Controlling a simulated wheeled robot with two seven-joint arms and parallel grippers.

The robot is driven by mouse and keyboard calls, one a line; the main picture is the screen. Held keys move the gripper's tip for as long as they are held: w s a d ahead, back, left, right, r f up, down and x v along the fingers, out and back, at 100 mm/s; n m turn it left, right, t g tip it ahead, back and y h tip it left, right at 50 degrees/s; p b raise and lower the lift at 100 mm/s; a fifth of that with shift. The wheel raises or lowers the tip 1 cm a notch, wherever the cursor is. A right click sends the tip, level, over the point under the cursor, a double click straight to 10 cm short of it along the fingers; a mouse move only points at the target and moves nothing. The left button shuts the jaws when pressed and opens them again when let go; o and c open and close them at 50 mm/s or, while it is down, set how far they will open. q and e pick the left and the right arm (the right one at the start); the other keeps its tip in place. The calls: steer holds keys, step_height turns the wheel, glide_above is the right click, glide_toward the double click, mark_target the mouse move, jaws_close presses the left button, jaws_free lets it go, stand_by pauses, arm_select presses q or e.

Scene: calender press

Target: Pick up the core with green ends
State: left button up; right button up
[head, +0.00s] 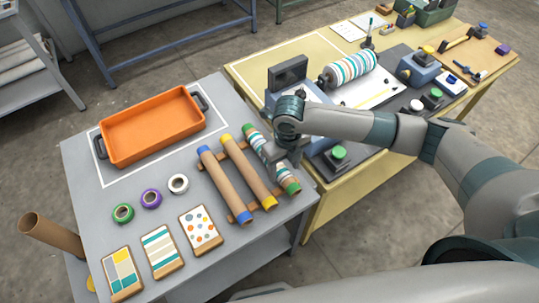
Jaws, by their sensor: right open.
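The core with green ends (259,140) lies on a wooden rack on the grey table, at the right of the cores there. Its middle carries a striped white, teal and brown wrap. My right gripper (281,157) points down over its middle and is open. The gripper hides part of the core, and I cannot tell whether the fingers touch it. My left gripper is not in view.
Beside it lie a yellow-ended core (248,171) and a blue-ended core (225,184). An orange tray (152,127), tape rolls (151,198) and pattern cards (161,251) share the grey table (85,160). The press (289,76) stands close behind on a yellow table.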

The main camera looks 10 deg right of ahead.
mark_target(284, 173)
steer(key=shift+f+p, duration=0.5)
steer(key=shift+f, duration=1.05)
steer(key=c, duration=1.2)
